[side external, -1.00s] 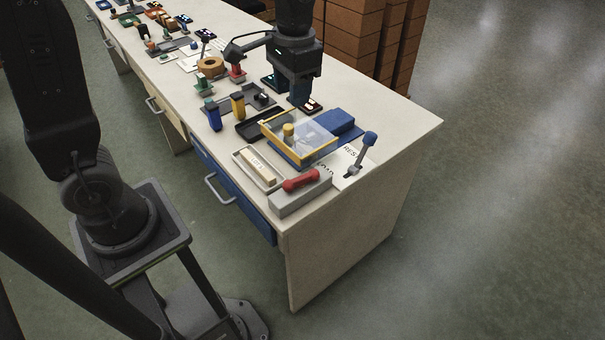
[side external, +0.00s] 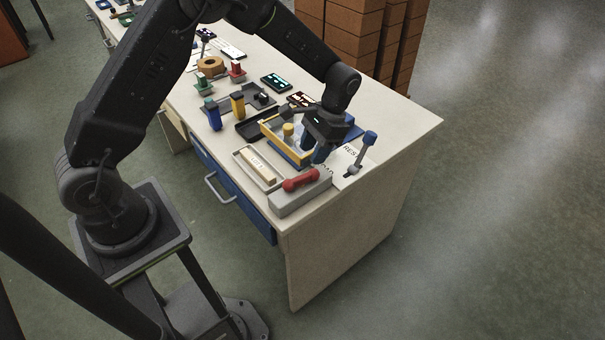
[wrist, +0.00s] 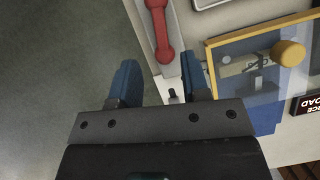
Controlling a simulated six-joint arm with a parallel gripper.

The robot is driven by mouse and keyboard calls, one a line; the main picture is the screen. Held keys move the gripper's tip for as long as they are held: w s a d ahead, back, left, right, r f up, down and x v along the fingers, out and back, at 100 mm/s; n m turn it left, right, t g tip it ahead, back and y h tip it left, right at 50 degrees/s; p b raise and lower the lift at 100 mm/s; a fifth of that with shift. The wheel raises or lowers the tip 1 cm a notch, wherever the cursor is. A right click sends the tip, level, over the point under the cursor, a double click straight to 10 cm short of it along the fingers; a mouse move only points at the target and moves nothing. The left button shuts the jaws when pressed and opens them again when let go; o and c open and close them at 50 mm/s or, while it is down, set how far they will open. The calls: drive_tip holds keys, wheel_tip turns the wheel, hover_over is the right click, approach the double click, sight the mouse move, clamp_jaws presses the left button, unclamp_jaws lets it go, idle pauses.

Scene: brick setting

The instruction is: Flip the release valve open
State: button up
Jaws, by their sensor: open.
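A red handle (side external: 300,180) lies on a grey block (side external: 303,197) at the near corner of the bench; I take it for the release valve, though no label confirms this. The handle also shows at the top of the wrist view (wrist: 158,28). A grey lever with a blue knob (side external: 369,138) stands tilted on a white label plate to the right. My gripper (side external: 320,159) is over the area between the yellow-framed box and this lever, pointing down. In the wrist view its blue fingers (wrist: 160,82) are apart, with nothing held; a small dark part shows near the right finger.
A clear-topped box with a yellow frame (side external: 268,126) and yellow knob stands close beside my gripper. A tray with a pale block (side external: 258,168) lies left of the red handle. Yellow and blue upright pieces stand farther back. The bench edge is near on the right.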

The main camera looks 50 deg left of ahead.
sight(302, 177)
drive_tip(key=x, duration=0.8)
clamp_jaws()
